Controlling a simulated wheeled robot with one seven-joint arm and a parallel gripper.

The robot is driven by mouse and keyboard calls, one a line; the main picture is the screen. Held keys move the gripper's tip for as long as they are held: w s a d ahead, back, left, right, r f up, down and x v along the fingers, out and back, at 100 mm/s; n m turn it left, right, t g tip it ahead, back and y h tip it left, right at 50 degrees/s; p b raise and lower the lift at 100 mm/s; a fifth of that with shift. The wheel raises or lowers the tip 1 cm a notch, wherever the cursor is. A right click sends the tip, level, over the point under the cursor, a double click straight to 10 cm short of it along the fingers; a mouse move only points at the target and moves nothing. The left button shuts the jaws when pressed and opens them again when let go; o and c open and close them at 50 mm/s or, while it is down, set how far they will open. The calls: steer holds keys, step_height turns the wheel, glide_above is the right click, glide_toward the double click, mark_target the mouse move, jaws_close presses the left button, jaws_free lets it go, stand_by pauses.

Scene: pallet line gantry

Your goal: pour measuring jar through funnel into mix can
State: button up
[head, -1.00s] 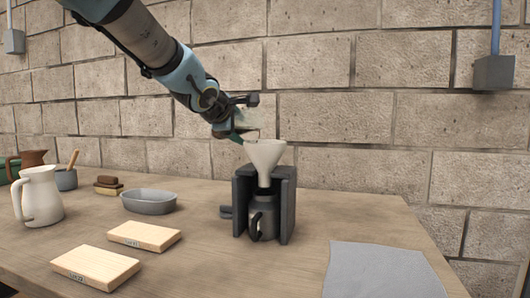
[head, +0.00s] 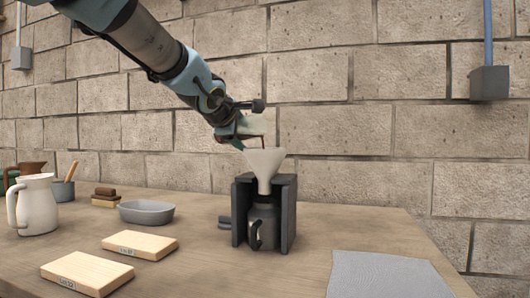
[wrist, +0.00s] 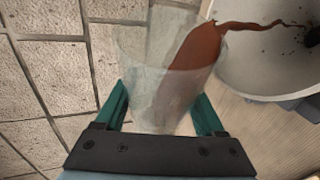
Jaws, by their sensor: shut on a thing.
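My gripper (head: 240,130) is shut on the clear measuring jar (head: 258,127), above the funnel. In the wrist view the jar (wrist: 150,65) lies between the two green fingers, steeply tilted with its mouth over the funnel (wrist: 265,70). Reddish-brown liquid (wrist: 190,70) lies along the jar's side and runs as a thin stream from its lip across the funnel's inside towards the dark hole. In the head view the pale funnel (head: 265,162) stands upright in the dark stand (head: 287,215), its spout above the dark mix can (head: 264,220). The can's inside is hidden.
A white pitcher (head: 36,207), a grey oval dish (head: 146,211) and two wooden blocks (head: 140,244) (head: 87,272) stand to the left. A grey cloth (head: 390,276) lies at the right front. The brick wall (head: 320,90) is close behind the table.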

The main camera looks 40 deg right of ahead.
steer(key=shift+s+d+r+m+t+b, duration=0.1)
steer(key=shift+r+m+t+b, duration=0.25)
steer(key=shift+b, duration=1.65)
steer(key=shift+s+a+r+m+t+b, duration=0.2)
steer(key=shift+r+m+b, duration=0.25)
steer(key=shift+b, duration=1.5)
steer(key=shift+s+d+r+m+t+b, duration=0.1)
steer(key=shift+d+r+m+t+b, duration=0.2)
steer(key=shift+b, duration=1.7)
steer(key=shift+m+t+b, duration=0.25)
steer(key=shift+m+b, duration=0.05)
steer(key=shift+b, duration=0.65)
